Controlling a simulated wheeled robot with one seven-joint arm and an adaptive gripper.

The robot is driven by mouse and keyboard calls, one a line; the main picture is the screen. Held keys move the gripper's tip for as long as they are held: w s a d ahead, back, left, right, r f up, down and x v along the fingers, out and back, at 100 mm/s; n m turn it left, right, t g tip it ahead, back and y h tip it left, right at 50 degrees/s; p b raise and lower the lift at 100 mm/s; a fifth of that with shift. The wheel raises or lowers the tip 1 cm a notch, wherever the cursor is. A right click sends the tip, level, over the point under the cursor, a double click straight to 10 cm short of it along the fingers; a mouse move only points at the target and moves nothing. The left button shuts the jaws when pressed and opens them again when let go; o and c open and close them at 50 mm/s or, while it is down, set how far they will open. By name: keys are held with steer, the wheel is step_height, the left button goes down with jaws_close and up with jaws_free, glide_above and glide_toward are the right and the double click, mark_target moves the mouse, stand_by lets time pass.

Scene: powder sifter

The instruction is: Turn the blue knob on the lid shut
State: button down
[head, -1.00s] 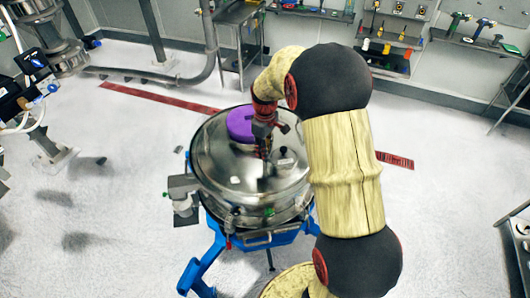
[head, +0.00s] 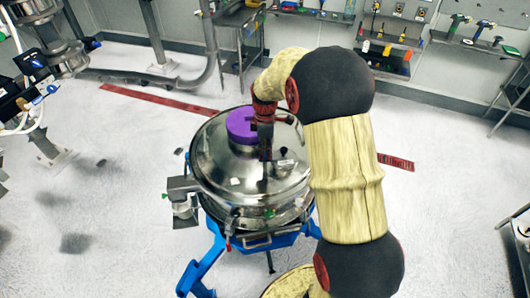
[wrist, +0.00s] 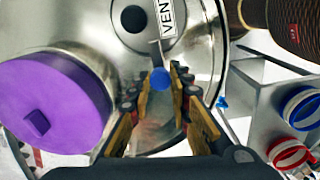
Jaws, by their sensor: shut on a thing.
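The steel lid (head: 225,170) of the sifter is in the middle of the head view; it also fills the wrist view (wrist: 205,25). The blue knob (wrist: 159,79) sits between my fingertips in the wrist view, with a thin metal stem beyond it towards the VENT label (wrist: 168,15). My gripper (wrist: 157,82) points down at the lid and is shut on the blue knob. In the head view my gripper (head: 266,150) is above the lid, right of the purple cap, and it hides the knob.
A large purple cap (head: 241,125) stands on the lid close to my gripper; it also shows at left in the wrist view (wrist: 50,100). The sifter stands on a blue frame (head: 205,262). Open floor lies left and right of it. Shelves with tools (head: 385,50) line the back wall.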

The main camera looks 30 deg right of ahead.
stand_by(0.4)
steer(key=c, duration=1.6)
jaws_free()
steer(key=shift+c, duration=0.2)
step_height(320, 180, up, 12)
